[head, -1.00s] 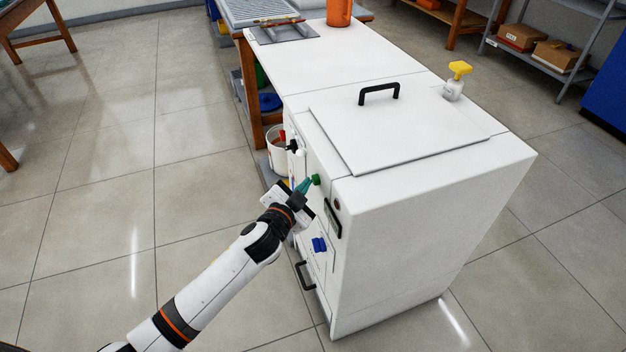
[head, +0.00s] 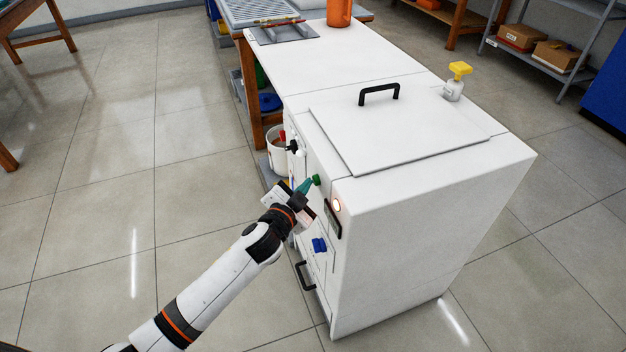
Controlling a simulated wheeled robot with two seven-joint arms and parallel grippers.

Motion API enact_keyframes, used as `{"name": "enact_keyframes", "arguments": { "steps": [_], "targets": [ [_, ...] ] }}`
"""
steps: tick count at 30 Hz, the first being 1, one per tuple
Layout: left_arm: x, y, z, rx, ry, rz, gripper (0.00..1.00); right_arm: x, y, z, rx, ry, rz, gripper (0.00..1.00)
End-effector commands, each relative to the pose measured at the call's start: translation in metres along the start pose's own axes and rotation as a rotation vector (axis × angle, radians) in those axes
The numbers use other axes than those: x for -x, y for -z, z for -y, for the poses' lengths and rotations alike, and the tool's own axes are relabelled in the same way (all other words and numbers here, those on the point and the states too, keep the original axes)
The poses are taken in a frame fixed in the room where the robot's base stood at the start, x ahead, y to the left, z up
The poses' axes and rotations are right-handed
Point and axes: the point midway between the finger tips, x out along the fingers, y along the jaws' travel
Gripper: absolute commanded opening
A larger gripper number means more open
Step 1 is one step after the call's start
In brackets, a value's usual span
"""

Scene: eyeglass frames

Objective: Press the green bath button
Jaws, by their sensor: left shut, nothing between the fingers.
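The green bath button (head: 316,180) sits on the front panel of the white bath cabinet (head: 420,235), near its upper edge. My left gripper (head: 311,183) is shut and empty, with its teal fingertips at the button. They appear to touch it, and the rest of the button is in view just past the tips. A round lamp (head: 337,205) to the right of the button glows whitish orange. My right gripper is not in view.
A blue knob (head: 319,245) and a black handle (head: 304,275) stick out lower on the panel. A black tap (head: 293,147) and a white bucket (head: 279,160) are to the left. A lid with a black handle (head: 379,92) covers the top.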

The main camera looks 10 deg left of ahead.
Motion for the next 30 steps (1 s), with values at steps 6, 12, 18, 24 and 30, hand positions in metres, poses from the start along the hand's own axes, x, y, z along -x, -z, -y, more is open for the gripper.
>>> {"name": "enact_keyframes", "arguments": {
  "steps": [6, 12, 18, 24, 30],
  "targets": [
    [0.008, 0.005, -0.006, 0.0, 0.0, -0.001, 0.0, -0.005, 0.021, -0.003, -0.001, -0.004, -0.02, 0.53],
    [0.01, 0.007, -0.007, 0.0, 0.0, 0.0, 0.0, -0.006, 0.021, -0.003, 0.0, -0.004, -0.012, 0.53],
    [0.01, 0.007, -0.006, 0.0, 0.0, -0.001, 0.0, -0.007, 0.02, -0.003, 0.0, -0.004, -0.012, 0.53],
    [0.016, 0.011, -0.011, 0.0, 0.0, -0.002, 0.0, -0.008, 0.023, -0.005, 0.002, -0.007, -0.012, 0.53],
    [0.03, 0.023, -0.021, -0.001, 0.0, -0.002, 0.0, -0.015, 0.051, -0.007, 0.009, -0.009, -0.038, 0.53]
  ]
}}
